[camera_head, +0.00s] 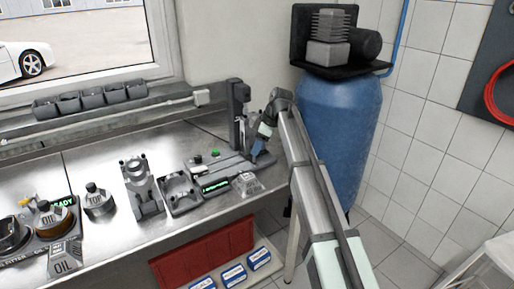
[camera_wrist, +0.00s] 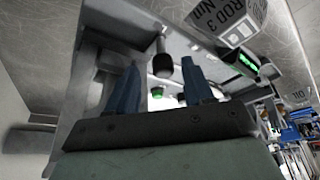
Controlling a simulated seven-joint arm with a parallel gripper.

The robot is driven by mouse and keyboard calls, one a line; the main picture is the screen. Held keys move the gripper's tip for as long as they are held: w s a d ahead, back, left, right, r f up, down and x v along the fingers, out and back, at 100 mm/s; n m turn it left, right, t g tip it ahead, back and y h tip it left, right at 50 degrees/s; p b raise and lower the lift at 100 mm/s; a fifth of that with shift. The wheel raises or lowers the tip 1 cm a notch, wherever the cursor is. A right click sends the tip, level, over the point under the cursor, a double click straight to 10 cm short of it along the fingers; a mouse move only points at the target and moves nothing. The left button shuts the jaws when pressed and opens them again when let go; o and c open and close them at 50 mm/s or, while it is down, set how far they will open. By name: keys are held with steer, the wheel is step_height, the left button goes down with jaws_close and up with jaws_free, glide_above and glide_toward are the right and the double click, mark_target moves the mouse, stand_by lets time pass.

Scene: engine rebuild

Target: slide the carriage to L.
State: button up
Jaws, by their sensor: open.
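A grey bench device (camera_head: 222,166) with a green lit display (camera_head: 215,186) stands at the right end of the bench. A dark upright column (camera_head: 237,115) rises at its back. I cannot clearly make out the carriage or an L mark. My gripper (camera_head: 257,154) is at the device's right side, low over it. In the wrist view the blue fingers of my gripper (camera_wrist: 160,78) are apart. A dark round-ended knob on a thin rod (camera_wrist: 162,65) shows in the gap between them, with no clear contact. A green button (camera_wrist: 157,93) shows beyond.
A labelled grey block (camera_head: 247,184) sits at the device's front right, marked ROD 3 in the wrist view (camera_wrist: 238,22). A grey tray (camera_head: 181,192) and a grey fixture (camera_head: 142,187) stand to the left. A blue tank (camera_head: 342,130) stands close behind my arm.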

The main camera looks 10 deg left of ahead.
steer(key=v, duration=1.2)
steer(key=shift+d+r, duration=0.2)
steer(key=shift+r, duration=0.1)
